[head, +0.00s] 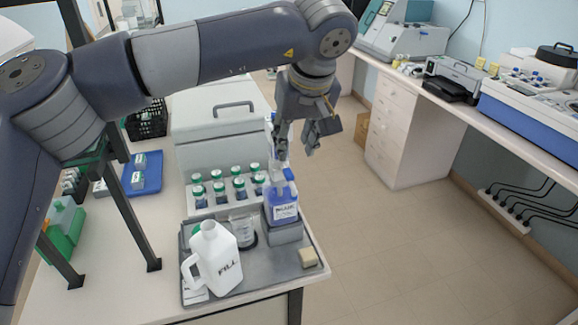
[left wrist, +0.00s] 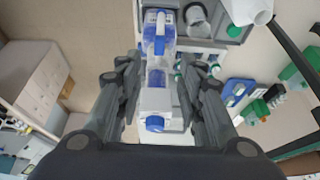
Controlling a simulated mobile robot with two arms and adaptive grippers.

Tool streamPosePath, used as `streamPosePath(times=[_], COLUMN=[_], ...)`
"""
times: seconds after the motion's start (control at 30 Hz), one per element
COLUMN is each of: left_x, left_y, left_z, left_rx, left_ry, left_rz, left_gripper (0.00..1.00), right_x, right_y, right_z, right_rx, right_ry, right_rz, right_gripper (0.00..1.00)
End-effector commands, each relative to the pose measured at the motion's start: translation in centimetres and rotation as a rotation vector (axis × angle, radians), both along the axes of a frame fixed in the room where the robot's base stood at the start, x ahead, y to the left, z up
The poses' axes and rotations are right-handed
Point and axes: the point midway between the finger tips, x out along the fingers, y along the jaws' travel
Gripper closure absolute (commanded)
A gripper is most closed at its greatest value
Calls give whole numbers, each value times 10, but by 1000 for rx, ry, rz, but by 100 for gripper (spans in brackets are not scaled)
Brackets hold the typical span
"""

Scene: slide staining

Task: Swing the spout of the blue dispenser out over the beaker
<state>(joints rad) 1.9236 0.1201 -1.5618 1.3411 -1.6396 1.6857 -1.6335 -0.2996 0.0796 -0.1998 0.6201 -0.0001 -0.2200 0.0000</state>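The blue dispenser (head: 284,207) is a bottle of blue liquid with a pale top, standing on a grey block at the tray's right side. In the left wrist view the dispenser (left wrist: 154,98) shows a white head with a blue knob. My left gripper (head: 296,143) is open above the dispenser, pointing down. In the left wrist view its fingers (left wrist: 160,68) stand on either side of the dispenser head, with gaps. The clear beaker (head: 243,231) stands left of the dispenser; it also shows in the left wrist view (left wrist: 197,19). I cannot clearly tell the spout's direction. My right gripper is out of view.
A white jug (head: 217,262) marked FILL stands in front of the beaker on the grey tray (head: 253,277). A rack of several green-capped bottles (head: 219,192) is behind. Open floor lies to the right.

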Motion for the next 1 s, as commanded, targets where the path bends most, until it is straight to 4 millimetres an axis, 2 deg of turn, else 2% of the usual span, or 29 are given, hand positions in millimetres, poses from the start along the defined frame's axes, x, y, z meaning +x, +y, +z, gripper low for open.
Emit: streamPosePath(times=[0.17,0.43,0.6,0.73,1.0], left_x=[8,26,34,37,38], left_y=[4,9,11,12,12], left_z=[-21,-68,-88,-96,-98], left_rx=[1,-2,-3,-5,-5], left_ry=[7,8,5,5,4], left_rz=[1,1,1,1,0], left_gripper=[65,65,65,65,65], right_x=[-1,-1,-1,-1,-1], right_y=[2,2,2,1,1], right_z=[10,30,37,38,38], right_rx=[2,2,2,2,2], right_ry=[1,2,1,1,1], right_rz=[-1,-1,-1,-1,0], right_gripper=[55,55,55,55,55])
